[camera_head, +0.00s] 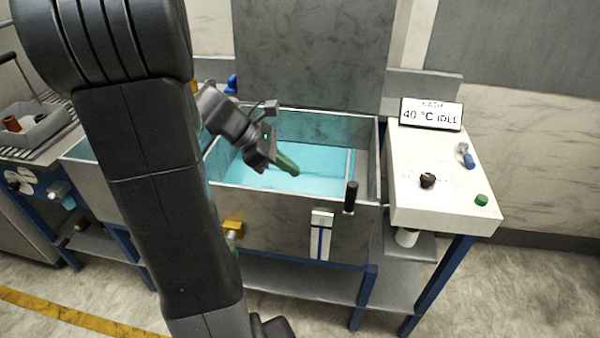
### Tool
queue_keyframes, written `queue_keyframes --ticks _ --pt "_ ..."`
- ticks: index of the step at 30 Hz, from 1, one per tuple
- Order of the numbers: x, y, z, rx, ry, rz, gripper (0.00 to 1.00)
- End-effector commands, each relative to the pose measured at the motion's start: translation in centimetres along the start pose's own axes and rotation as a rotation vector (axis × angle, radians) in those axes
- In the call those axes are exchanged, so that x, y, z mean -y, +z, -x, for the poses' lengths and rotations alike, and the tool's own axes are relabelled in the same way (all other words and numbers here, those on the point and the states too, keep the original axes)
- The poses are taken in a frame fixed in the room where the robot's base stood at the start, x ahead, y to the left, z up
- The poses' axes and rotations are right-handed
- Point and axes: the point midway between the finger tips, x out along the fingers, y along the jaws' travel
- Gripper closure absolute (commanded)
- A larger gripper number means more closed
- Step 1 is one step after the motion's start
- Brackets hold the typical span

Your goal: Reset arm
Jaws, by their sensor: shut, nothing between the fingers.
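My arm comes down from the top left, large and dark in the foreground, and reaches over the basin of blue liquid (318,172). My gripper (272,158) is over the left part of the basin, pointing down to the right. It is shut with nothing held between its fingers. A dark green elongated piece (287,165) shows right at its fingertips. I cannot tell whether that piece is part of the gripper or lies behind it.
The metal basin wall (290,210) surrounds the gripper's area. To the right stands a control panel (450,190) with a display (431,114) reading "40 °C IDLE", a black knob (428,180) and a green button (481,200). A grey tray (38,125) is at far left.

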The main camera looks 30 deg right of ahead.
Motion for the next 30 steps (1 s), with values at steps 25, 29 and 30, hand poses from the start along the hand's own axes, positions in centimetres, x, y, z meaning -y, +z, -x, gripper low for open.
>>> queue_keyframes --ticks 25,29,30 --pt "0.1 0.0 -5.3 0.001 -0.007 0.001 1.00" --pt "0.1 0.0 -7.8 0.002 -0.007 0.000 1.00" --pt "0.1 0.0 -8.5 0.001 -0.005 0.001 1.00"
